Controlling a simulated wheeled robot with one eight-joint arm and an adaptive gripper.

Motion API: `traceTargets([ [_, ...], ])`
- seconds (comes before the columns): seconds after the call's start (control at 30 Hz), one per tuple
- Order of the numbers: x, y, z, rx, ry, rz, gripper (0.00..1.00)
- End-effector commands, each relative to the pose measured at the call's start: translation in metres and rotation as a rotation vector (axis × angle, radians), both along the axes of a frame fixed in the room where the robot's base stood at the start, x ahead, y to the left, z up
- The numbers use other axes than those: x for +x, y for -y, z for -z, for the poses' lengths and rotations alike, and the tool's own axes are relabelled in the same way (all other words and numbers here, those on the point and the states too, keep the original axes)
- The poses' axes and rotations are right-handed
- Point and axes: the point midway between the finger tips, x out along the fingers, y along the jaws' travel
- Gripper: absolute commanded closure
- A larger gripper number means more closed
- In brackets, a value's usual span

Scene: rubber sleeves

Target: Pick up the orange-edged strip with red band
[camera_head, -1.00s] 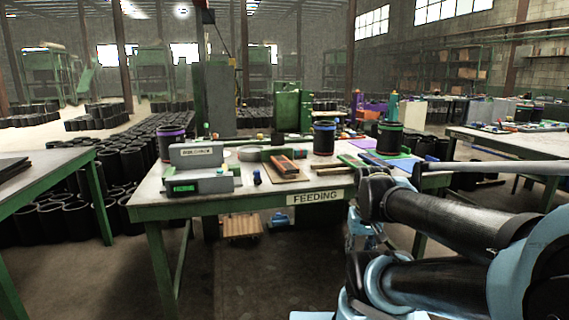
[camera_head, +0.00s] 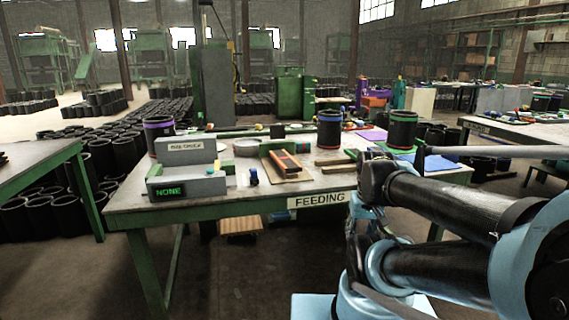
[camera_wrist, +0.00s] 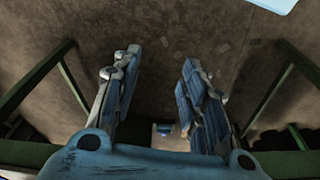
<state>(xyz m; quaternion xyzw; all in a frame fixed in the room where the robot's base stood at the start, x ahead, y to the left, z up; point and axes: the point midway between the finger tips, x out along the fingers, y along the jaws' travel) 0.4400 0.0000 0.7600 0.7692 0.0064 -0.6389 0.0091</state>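An orange-edged strip (camera_head: 285,161) lies on a tan board (camera_head: 300,176) on the green-framed feeding table, right of the grey display boxes. It is small in the head view, and I cannot clearly make out a red band. My gripper (camera_wrist: 155,68) shows in the wrist view with its two blue-padded fingers spread apart and nothing between them. It points down over bare floor, with green table legs to either side. The strip is not in the wrist view. In the head view, the fingers are not clearly visible.
The feeding table (camera_head: 222,207) also holds grey display boxes (camera_head: 180,186), one reading NONE, a small dark blue object (camera_head: 253,177), and black sleeves with purple (camera_head: 158,135), blue (camera_head: 329,130) and green (camera_head: 402,130) bands. Another table (camera_head: 30,160) stands at the left.

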Motion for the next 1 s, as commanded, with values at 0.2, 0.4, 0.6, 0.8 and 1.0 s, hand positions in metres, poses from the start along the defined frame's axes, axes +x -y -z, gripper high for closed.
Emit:
traceTargets([
  [0.2, 0.016, -0.006, -0.031, 0.001, 0.024, -0.027, 0.18],
  [0.4, 0.073, -0.025, -0.090, 0.004, 0.056, -0.085, 0.18],
  [0.6, 0.137, -0.056, -0.144, 0.009, 0.092, -0.147, 0.18],
  [0.8, 0.202, -0.096, -0.191, 0.018, 0.126, -0.209, 0.18],
  [1.0, 0.266, -0.145, -0.229, 0.028, 0.160, -0.270, 0.18],
])
